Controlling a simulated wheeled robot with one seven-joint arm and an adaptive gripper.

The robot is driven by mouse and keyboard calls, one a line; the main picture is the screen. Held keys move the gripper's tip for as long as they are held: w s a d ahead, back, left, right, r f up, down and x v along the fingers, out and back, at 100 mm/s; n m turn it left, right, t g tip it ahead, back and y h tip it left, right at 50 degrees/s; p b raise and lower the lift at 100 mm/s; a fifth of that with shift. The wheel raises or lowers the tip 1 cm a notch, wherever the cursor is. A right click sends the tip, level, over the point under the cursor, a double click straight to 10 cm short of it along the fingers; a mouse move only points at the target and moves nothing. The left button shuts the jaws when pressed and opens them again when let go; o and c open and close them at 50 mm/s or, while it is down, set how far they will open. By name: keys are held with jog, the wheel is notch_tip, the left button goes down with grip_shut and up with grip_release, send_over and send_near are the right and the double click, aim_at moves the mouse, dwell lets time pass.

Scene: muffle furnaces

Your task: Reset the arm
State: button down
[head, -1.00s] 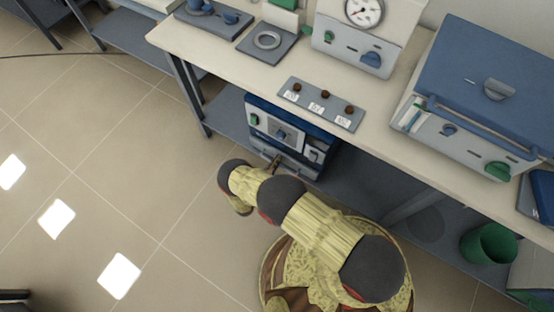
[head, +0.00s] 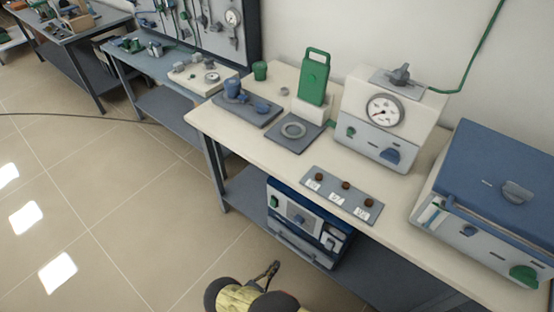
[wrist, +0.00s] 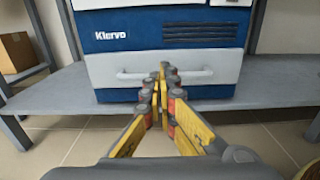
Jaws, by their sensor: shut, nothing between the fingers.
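My gripper (head: 272,267) shows at the bottom of the head view, at the end of my yellow and dark arm, in front of the lower shelf of the bench. In the wrist view my gripper (wrist: 163,80) has its yellow fingers together at the tips, with nothing between them. Beyond the tips is the blue and white furnace (wrist: 170,50) marked "Klervo", with a pale horizontal handle (wrist: 190,75). The same furnace (head: 308,222) stands on the lower shelf in the head view. I cannot tell from the wrist view how far the tips are from the handle.
The bench top (head: 262,165) carries a panel with several knobs (head: 342,194), a gauge box (head: 390,118) and a large blue-lidded box (head: 490,190). The lower shelf (wrist: 50,100) edge runs near my gripper. Tiled floor (head: 110,220) at the left is clear.

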jog(key=shift+f, duration=0.1)
jog(key=s+d+r+m+g+h, duration=0.1)
jog(key=s+d+m+g+h, duration=0.25)
jog(key=s+d+g, duration=0.45)
jog(key=s+a+r+m+g+y+p, duration=0.15)
jog(key=r+m+g+y, duration=0.5)
jog(key=r, duration=1.35)
jog(key=a+r+m+g+y+p, duration=0.1)
jog(key=a+r+m+g+y, duration=0.15)
jog(key=r+m, duration=1.15)
jog(key=s+d+r+m+t+y, duration=0.1)
jog(key=d+r, duration=0.4)
jog(key=r, duration=0.8)
jog(key=s+d+r+m+t+y+p, duration=0.1)
jog(key=s+d+r+m+t+y, duration=0.1)
jog(key=r, duration=1.1)
jog(key=s+d+r+m+t+y+p, duration=0.1)
jog(key=d+r+t, duration=0.4)
jog(key=r, duration=0.8)
jog(key=s+d+y, duration=0.1)
jog(key=s+d, duration=0.1)
jog(key=d, duration=0.1)
jog(key=shift+d+r, duration=0.2)
jog(key=shift+d, duration=0.05)
jog(key=shift+s+y, duration=0.15)
jog(key=shift+y, duration=0.1)
